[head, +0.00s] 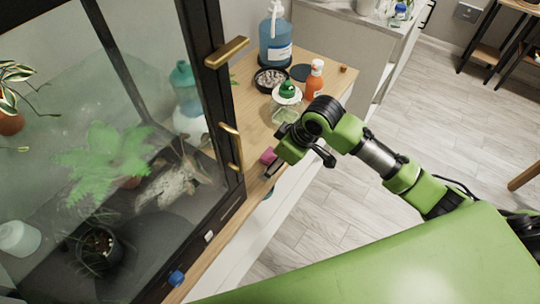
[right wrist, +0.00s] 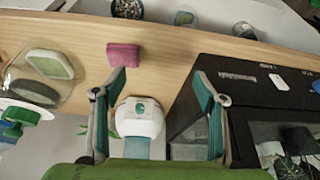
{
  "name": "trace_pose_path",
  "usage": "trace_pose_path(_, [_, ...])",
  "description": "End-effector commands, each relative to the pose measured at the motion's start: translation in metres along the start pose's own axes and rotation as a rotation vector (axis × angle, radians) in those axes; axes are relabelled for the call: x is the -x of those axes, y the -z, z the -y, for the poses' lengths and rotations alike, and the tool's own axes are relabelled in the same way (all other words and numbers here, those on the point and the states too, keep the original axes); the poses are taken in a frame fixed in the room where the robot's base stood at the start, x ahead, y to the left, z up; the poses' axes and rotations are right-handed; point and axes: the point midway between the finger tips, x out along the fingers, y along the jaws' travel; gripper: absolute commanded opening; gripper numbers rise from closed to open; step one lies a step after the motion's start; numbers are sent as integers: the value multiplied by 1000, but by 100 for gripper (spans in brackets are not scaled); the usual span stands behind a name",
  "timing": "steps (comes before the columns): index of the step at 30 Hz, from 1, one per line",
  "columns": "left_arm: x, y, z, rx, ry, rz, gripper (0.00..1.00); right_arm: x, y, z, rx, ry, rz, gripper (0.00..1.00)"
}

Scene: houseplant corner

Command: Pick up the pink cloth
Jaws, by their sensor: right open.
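The pink cloth (head: 268,155) is a small folded block on the wooden top, close to the black-framed glass case. In the right wrist view the pink cloth (right wrist: 123,54) lies flat on the wood, just beyond the tip of the left-hand finger. My right gripper (head: 275,170) is beside the cloth in the head view, partly hiding that spot. In the right wrist view my right gripper (right wrist: 159,80) is open, with nothing held between its fingers. The cloth is off to the left of the middle of the jaws. My left gripper is not in view.
The glass case (head: 228,110) with plants borders the cloth's left side. A glass jar with a green top (head: 286,102), an orange bottle (head: 314,80), a dark dish of pebbles (head: 270,80) and a blue pump bottle (head: 275,45) stand farther back on the wooden top.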

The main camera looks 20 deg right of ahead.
Motion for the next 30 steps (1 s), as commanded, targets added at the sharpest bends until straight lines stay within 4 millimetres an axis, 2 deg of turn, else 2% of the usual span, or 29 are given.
trace_pose_path(1, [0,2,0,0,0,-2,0,7,6,-15,3,-10,3,65])
trace_pose_path(6, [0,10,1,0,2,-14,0,27,18,-51,-1,-20,16,65])
trace_pose_path(11, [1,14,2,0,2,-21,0,36,23,-70,-12,-21,21,65])
trace_pose_path(14, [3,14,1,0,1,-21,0,26,24,-72,-17,-18,22,65])
trace_pose_path(21, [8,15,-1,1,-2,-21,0,-22,22,-71,-17,-18,23,65])
trace_pose_path(24, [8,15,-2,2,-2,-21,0,-36,22,-72,-16,-18,21,65])
trace_pose_path(30, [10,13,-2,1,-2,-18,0,-50,21,-72,-15,-19,22,65])
